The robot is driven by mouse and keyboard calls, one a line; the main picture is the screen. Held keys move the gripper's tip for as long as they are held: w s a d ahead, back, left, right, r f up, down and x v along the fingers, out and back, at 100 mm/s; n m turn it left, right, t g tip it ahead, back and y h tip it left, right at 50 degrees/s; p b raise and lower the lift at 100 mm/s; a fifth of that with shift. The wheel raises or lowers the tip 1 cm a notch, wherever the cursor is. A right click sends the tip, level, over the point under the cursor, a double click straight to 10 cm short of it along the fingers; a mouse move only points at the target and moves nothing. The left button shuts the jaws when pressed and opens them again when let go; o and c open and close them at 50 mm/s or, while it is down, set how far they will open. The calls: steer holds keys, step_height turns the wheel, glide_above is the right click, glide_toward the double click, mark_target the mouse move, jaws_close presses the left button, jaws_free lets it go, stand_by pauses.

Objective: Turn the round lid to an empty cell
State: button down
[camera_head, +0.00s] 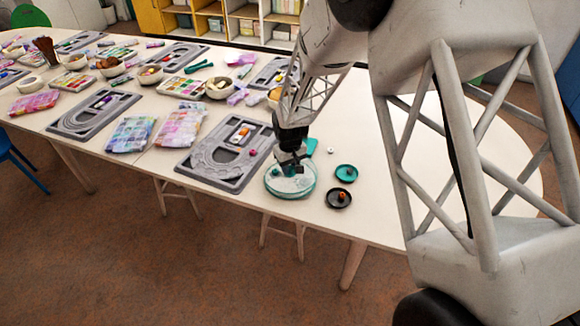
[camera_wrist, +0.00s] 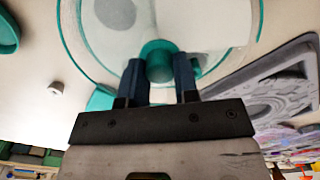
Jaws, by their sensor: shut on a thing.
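The round lid (camera_head: 273,190) is pale and see-through with a teal rim, on a round box at the table's front edge. In the wrist view the lid (camera_wrist: 210,30) fills the top, and its teal knob (camera_wrist: 158,62) stands between my two dark blue fingers. My gripper (camera_wrist: 160,80) is shut on this knob; in the head view my gripper (camera_head: 288,168) reaches down onto the lid from above. A pale grey round patch (camera_wrist: 115,13) shows at the lid's left; I cannot tell whether it is an opening. The cells' contents are not clear.
A teal dish (camera_head: 346,173) and a black dish (camera_head: 338,198) stand right of the box. A small white piece (camera_head: 330,150) lies behind them. A grey bead board (camera_head: 215,165) lies close on the left. The table to the right is largely clear.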

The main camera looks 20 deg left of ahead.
steer(key=n, duration=0.7)
steer(key=shift+n, duration=0.4)
steer(key=n, duration=0.3)
steer(key=shift+n, duration=0.3)
steer(key=n, duration=0.4)
steer(key=shift+n, duration=0.3)
steer(key=n, duration=0.4)
steer(key=shift+n, duration=0.3)
steer(key=n, duration=0.3)
steer(key=shift+n, duration=0.3)
steer(key=n, duration=0.3)
steer(key=shift+n, duration=0.3)
steer(key=n, duration=0.4)
